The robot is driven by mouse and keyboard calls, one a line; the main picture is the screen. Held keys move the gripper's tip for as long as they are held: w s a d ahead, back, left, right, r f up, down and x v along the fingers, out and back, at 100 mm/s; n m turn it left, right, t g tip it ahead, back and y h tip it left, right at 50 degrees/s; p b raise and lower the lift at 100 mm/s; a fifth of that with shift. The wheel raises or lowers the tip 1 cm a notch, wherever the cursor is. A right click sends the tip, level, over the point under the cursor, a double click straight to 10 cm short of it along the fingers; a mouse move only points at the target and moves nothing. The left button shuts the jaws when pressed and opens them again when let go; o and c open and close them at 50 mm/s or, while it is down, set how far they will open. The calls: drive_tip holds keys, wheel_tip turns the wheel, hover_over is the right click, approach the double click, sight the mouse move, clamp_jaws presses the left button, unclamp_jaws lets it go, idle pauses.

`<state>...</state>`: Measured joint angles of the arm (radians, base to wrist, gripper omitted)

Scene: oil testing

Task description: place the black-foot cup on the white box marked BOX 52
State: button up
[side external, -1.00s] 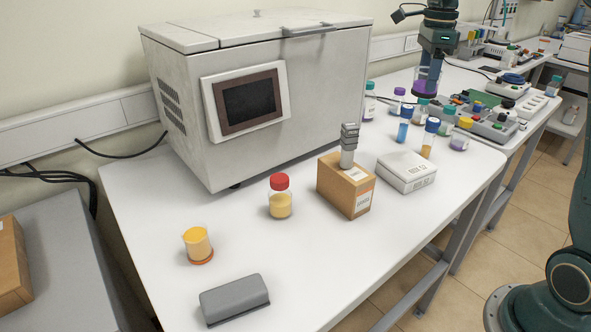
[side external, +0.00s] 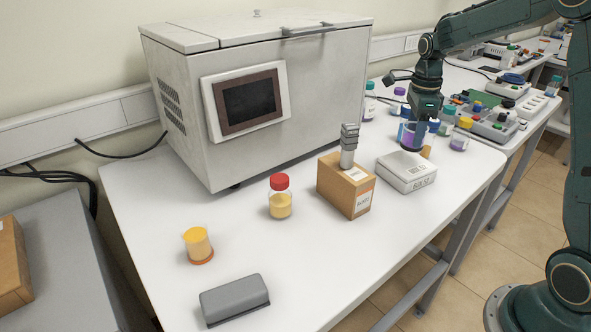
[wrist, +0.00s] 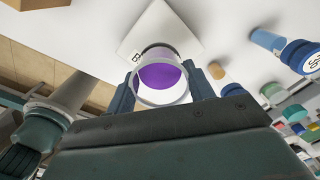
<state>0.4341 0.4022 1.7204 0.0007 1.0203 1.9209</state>
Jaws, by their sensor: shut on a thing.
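My gripper (side external: 413,124) is shut on a clear cup (side external: 411,139) with purple contents. In the wrist view, the cup (wrist: 160,76) sits between both fingers, with a dark band at its far end. Its foot is hard to make out in the side view. The white box marked BOX 52 (side external: 405,173) lies flat on the white table. The cup hangs near the box's back edge in the side view; I cannot tell the exact gap. In the wrist view, the white box (wrist: 188,22) shows beyond the cup, which partly hides it.
A cardboard box (side external: 344,188) with a grey object on top stands left of the white box. Several capped bottles stand close behind my gripper, one blue-capped (wrist: 299,56). A red-capped jar (side external: 280,196) and a yellow cup (side external: 198,244) stand further left.

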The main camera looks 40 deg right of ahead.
drive_tip(key=shift+f, duration=2.1)
drive_tip(key=shift+f, duration=0.15)
drive_tip(key=o, duration=1)
wheel_tip(320, 180, up, 12)
drive_tip(key=shift+r, duration=0.2)
